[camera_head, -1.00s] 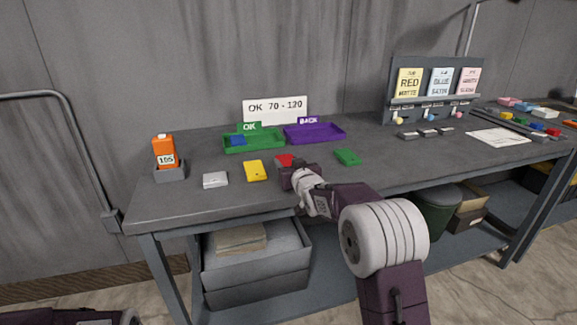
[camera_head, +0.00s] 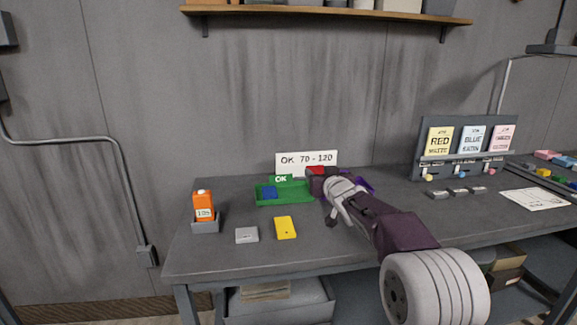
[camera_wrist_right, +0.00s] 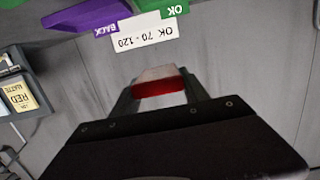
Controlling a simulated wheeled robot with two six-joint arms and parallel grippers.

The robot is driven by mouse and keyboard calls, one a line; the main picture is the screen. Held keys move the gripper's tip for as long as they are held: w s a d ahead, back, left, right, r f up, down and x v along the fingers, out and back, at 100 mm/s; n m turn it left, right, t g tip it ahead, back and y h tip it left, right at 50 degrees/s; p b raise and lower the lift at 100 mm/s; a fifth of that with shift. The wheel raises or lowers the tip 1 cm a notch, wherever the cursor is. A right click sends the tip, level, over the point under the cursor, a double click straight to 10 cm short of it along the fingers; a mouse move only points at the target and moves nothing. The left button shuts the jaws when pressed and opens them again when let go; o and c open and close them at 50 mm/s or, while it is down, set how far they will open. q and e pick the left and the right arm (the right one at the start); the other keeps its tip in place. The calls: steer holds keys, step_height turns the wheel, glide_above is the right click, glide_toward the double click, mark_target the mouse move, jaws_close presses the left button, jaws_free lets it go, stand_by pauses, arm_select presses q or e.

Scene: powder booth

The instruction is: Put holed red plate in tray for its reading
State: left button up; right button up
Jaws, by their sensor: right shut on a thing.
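My right gripper (camera_head: 318,178) is shut on the red plate (camera_head: 316,170), held up in front of the sign. The right wrist view shows the red plate (camera_wrist_right: 158,86) between the fingers; its hole cannot be made out. The green OK tray (camera_head: 297,200) is left of the gripper, with a blue plate (camera_head: 270,193) in it. The purple BACK tray (camera_head: 366,184) is mostly hidden behind my right arm; it also shows in the wrist view (camera_wrist_right: 80,20). The white sign (camera_head: 295,165) reads OK 70 - 120. The orange gauge (camera_head: 204,203) stands at left; its small digits are blurred. My left gripper is out of view.
A yellow plate (camera_head: 286,228) and a light grey block (camera_head: 247,235) lie near the table's front edge. A card rack (camera_head: 420,160) and white paper (camera_head: 535,199) are at right. The grey table (camera_head: 215,262) is clear at front left.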

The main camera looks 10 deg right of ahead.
steer(key=b, duration=0.6)
glide_above(320, 234)
steer(key=w, duration=0.3)
step_height(320, 234, down, 8)
step_height(320, 234, down, 10)
steer(key=b, duration=0.3)
steer(key=shift+s+a+r, duration=0.1)
steer(key=shift+a+r, duration=0.05)
steer(key=shift+s+f, duration=0.15)
steer(key=shift+f, duration=0.1)
jaws_close()
steer(key=shift+s+r, duration=0.2)
steer(key=shift+s, duration=0.45)
steer(key=shift+s+r, duration=0.2)
steer(key=shift+s, duration=0.4)
steer(key=shift+f, duration=0.1)
